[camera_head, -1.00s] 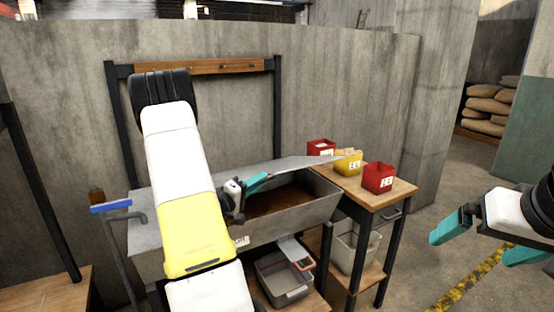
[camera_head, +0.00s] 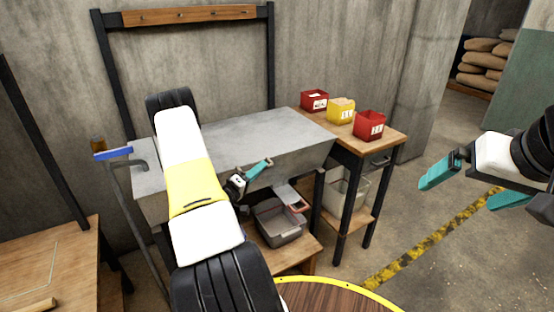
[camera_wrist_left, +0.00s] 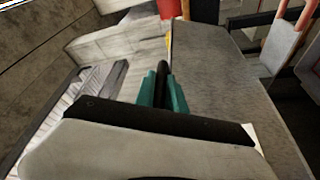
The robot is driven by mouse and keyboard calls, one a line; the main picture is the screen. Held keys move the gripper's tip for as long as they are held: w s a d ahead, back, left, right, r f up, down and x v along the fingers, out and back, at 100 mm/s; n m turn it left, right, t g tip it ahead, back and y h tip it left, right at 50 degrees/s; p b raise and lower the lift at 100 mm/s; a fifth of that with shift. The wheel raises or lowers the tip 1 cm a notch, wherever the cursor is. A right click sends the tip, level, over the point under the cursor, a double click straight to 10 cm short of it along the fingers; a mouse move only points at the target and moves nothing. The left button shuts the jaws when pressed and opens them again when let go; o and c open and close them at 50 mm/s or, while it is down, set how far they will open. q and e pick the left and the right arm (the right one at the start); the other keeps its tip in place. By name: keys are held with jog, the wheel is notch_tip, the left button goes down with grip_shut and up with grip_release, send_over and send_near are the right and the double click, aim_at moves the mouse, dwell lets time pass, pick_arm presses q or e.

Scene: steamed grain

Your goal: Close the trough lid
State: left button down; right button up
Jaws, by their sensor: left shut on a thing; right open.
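The trough lid (camera_head: 235,128) is a flat grey metal sheet. It lies across the top of the grey trough (camera_head: 305,160) and hides the inside. My left gripper (camera_head: 262,168) is at the trough's front edge, its teal fingers pointing right. In the left wrist view its fingers (camera_wrist_left: 162,92) are shut on a dark, narrow part between them, which looks like the lid's handle. My left arm covers the left part of the lid and trough. My right gripper (camera_head: 460,188) is open and empty in the air at the right, away from the trough.
Two red bins (camera_head: 369,126) and a yellow bin (camera_head: 341,111) stand on a wooden side table (camera_head: 385,142) right of the trough. A grey bin (camera_head: 278,228) sits on the shelf below. A round yellow-rimmed wooden top (camera_head: 340,298) is at the bottom. Floor at right is clear.

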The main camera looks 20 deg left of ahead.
pick_arm(q)
jog(key=shift+s+f+y, duration=0.1)
jog(key=shift+f+y, duration=0.2)
jog(key=shift+f, duration=0.2)
jog(key=c, duration=1.4)
grip_release()
jog(key=shift+r, duration=0.1)
jog(key=shift+s+a, duration=0.2)
jog(key=shift+s, duration=0.05)
jog(key=v, duration=0.7)
